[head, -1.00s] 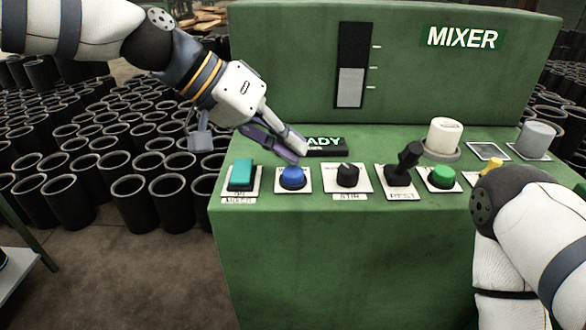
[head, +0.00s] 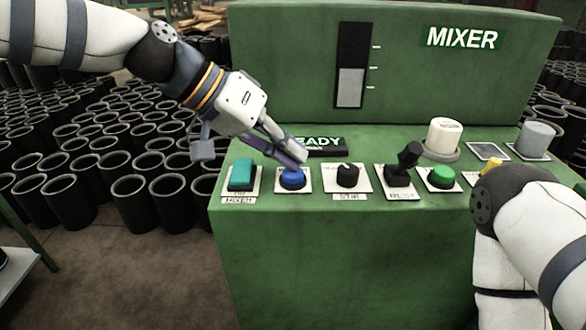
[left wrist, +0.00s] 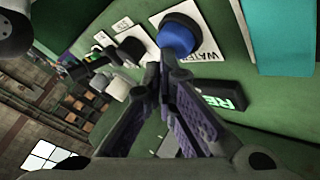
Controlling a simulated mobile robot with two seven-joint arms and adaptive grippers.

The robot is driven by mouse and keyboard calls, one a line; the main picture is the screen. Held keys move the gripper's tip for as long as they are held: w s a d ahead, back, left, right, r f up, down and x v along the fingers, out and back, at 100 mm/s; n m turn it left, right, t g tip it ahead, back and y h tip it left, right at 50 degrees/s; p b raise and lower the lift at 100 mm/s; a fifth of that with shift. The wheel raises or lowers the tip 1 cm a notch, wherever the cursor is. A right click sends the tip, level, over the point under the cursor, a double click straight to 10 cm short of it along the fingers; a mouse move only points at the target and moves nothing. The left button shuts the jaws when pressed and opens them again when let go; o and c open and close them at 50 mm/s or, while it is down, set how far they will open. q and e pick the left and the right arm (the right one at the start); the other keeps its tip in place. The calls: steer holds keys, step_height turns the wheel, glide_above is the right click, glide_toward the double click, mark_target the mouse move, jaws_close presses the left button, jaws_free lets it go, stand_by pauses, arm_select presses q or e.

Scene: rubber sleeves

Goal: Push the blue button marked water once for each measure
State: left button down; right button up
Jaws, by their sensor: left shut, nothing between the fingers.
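The blue button (head: 292,181) sits on a white plate on the front left of the green mixer panel. In the left wrist view the blue button (left wrist: 178,36) shows beside the printed word WATER (left wrist: 207,50). My left gripper (head: 299,163) is shut and empty, slanting down from the upper left. Its fingertips overlap the back edge of the button in the head view; in the wrist view the fingertips (left wrist: 161,62) lie close by it. I cannot tell whether they touch. A gauge (head: 350,88) on the mixer's back wall is pale in its lower part.
A teal button (head: 242,175) stands left of the blue one, a black knob (head: 347,175) right of it. Further right are a black lever (head: 404,165) and a green button (head: 442,175). A READY sign (head: 318,144) lies behind. Black sleeves (head: 130,190) crowd the floor at left.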

arm_select(q)
steer(key=shift+f, duration=0.2)
steer(key=shift+r, duration=0.9)
arm_select(e)
steer(key=shift+w+r, duration=0.3)
steer(key=shift+w, duration=0.05)
